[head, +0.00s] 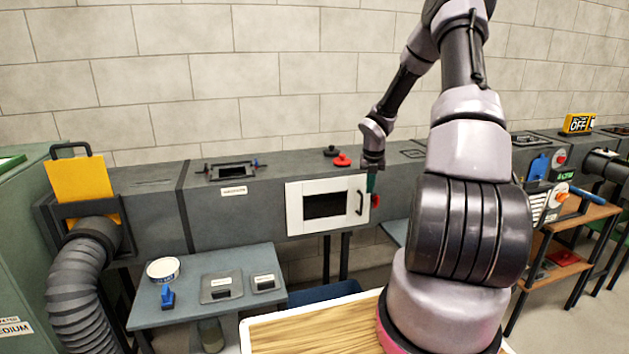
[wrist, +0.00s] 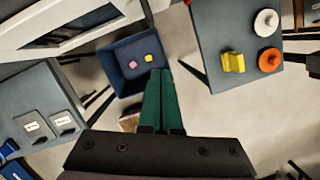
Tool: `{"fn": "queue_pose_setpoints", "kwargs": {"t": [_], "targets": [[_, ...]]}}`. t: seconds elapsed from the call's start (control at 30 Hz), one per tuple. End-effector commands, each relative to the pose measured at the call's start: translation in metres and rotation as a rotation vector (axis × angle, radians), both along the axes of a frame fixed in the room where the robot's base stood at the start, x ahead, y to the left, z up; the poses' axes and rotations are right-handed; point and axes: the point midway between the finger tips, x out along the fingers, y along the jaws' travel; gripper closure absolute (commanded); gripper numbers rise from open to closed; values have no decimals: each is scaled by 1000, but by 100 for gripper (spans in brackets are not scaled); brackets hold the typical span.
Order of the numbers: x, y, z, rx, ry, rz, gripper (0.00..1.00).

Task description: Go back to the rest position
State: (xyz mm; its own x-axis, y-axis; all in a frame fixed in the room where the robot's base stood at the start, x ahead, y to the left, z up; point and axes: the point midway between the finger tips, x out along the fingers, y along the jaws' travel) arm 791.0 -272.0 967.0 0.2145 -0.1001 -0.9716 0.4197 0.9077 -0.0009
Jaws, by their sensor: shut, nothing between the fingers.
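My gripper (head: 372,184) hangs at the end of my raised arm, in front of the dark grey duct, just right of the white framed door (head: 296,208) with its dark window and black handle. In the wrist view my gripper's two green fingers (wrist: 158,75) lie side by side, shut with nothing between them. They point toward a blue bin (wrist: 118,70) on the floor, which holds a pink piece (wrist: 132,64) and a yellow piece (wrist: 148,57). The gripper appears apart from the door handle, though the exact gap is hard to tell.
A grey side table (head: 190,318) at left holds a white tub (head: 163,269), a blue item (head: 168,297) and two labelled plates. A yellow plate (head: 78,180) stands in the duct's left end. A wooden-topped surface (head: 300,333) is in front. Red and black knobs sit on the duct.

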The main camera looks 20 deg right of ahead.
Motion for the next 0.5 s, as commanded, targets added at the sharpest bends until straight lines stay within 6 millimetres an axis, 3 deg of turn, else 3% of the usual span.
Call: {"fn": "queue_pose_setpoints", "kwargs": {"t": [0.17, 0.27, 0.5], "targets": [[-2, 4, 18, -2, -12, -67, 100], [-10, 12, 52, 3, -40, -223, 100], [-54, 49, 164, 89, -181, -818, 100]]}}
